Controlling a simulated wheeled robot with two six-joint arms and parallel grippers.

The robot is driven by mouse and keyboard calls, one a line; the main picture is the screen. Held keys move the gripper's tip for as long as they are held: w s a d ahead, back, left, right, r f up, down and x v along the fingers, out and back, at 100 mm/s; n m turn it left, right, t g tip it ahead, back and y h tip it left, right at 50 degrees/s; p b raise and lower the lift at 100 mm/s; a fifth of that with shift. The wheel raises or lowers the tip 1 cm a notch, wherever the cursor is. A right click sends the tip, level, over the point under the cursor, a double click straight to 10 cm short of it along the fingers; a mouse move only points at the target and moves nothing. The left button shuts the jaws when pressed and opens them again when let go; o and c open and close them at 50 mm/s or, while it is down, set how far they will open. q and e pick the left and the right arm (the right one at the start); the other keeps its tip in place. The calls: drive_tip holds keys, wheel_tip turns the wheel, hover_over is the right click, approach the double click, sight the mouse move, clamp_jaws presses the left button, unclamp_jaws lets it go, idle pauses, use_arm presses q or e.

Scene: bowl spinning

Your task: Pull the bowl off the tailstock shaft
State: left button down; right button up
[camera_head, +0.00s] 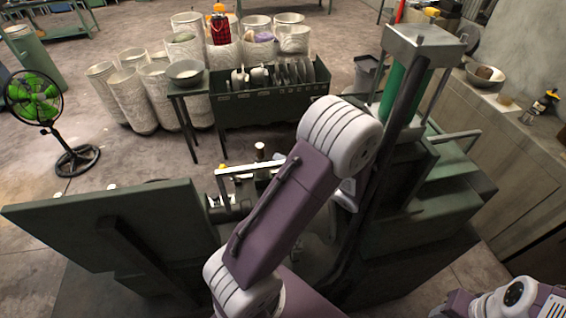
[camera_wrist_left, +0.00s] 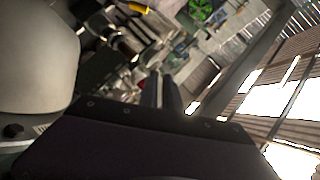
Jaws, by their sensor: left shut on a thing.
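My left arm crosses the middle of the head view and hides most of the work spot, including its own gripper. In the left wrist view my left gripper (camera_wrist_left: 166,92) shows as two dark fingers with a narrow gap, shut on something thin. I take it to be the bowl's edge, but the contact is too dark to make out. A large pale rounded surface fills the left side of that view; I cannot tell whether it is the bowl. The tailstock shaft cannot be made out. Of my right arm only a part shows at the lower right; its gripper is outside the view.
A green machine (camera_head: 440,205) with a tall post stands right of my arm. A dark green panel (camera_head: 60,225) lies to the left. A rack (camera_head: 265,115) of dishes, white bins (camera_head: 130,98) and a fan (camera_head: 40,105) stand farther back. Open floor lies left.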

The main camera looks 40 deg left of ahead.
use_arm(q)
drive_tip(key=shift+r+p, duration=0.95)
drive_tip(key=shift+r, duration=1.1)
wheel_tip(320, 180, up, 15)
drive_tip(key=p, duration=0.8)
drive_tip(key=w+a+b, duration=0.1)
drive_tip(key=w+a, duration=1.4)
drive_tip(key=a, duration=0.4)
drive_tip(key=shift+w+a+b, duration=0.3)
drive_tip(key=shift+w+a, duration=0.05)
drive_tip(key=shift+d, duration=0.1)
